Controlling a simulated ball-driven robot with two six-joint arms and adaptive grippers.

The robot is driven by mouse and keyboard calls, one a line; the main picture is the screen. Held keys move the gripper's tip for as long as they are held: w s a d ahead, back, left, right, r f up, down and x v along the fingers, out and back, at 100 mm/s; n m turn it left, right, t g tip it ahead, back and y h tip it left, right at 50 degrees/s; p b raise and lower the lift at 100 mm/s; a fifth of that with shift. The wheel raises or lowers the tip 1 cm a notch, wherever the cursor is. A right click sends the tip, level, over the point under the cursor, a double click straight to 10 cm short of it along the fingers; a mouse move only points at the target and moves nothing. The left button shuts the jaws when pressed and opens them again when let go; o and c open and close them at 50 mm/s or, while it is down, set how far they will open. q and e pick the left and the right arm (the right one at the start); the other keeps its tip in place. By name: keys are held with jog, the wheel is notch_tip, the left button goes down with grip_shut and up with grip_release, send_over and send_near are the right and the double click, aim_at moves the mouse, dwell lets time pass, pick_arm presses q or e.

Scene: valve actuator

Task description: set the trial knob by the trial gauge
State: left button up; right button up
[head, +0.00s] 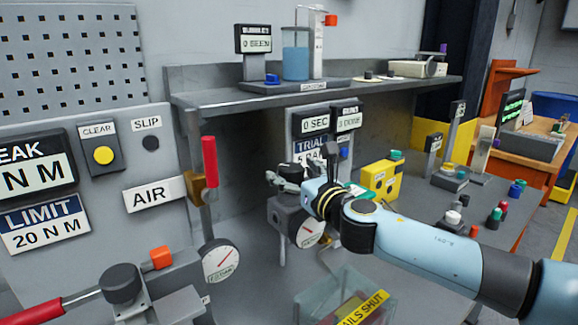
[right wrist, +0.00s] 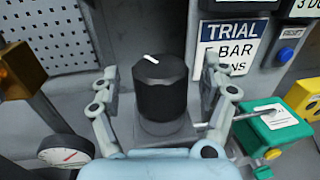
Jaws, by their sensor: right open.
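The trial knob (right wrist: 160,88) is black and ribbed, with a white pointer line on top angled to the upper left in the right wrist view. It stands on a grey block. My right gripper (right wrist: 159,76) is open, with one finger on each side of the knob and visible gaps. In the head view my right gripper (head: 293,178) is over the grey block and hides most of the knob. A round white gauge (head: 307,232) with a red needle is on the block's front, partly covered by my arm; its reading is too small to tell. My left gripper is not in view.
A blue-and-white TRIAL sign (right wrist: 230,45) stands behind the knob. A green box (right wrist: 272,126) is close on the right. Another gauge (head: 221,258) hangs left, below a red lever (head: 209,161). A clear bin (head: 340,283) sits in front. A shelf (head: 215,98) runs above.

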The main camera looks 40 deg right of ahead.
jog(key=shift+x, duration=0.95)
jog(key=shift+c, duration=0.3)
jog(key=c, duration=0.4)
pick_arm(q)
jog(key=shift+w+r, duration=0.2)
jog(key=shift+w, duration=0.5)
pick_arm(e)
jog(key=c, duration=0.7)
